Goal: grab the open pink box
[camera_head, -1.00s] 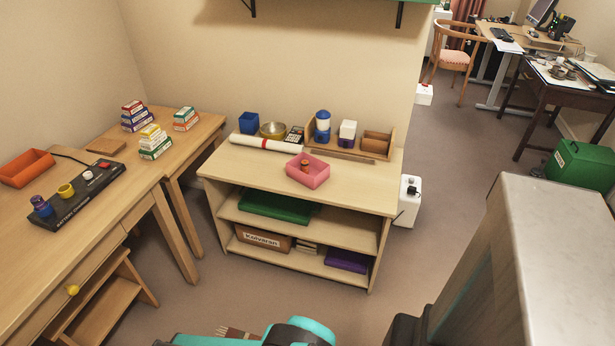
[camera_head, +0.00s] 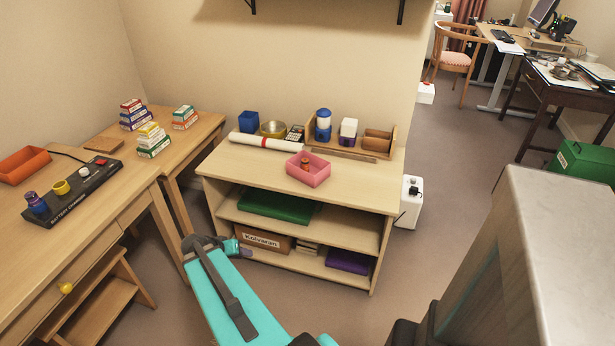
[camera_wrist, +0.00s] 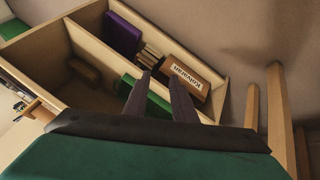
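The open pink box (camera_head: 311,179) sits on the top of the wooden shelf unit, near the middle, with a small brown object (camera_head: 305,164) inside it. My gripper is low at the shelf unit's left front, below the top board and apart from the box; in the head view its fingers are hard to make out. In the wrist view my gripper (camera_wrist: 160,84) has its two dark fingers apart with nothing held between them. I cannot make out the pink box in the wrist view.
On the shelf unit (camera_head: 370,195), a white roll (camera_head: 265,142), blue cup (camera_head: 249,122), brass bowl (camera_head: 273,129) and wooden rack (camera_head: 377,144) stand behind the box. Lower shelves hold a green item (camera_head: 275,206) and a labelled box (camera_head: 263,239). A desk (camera_head: 110,210) stands left.

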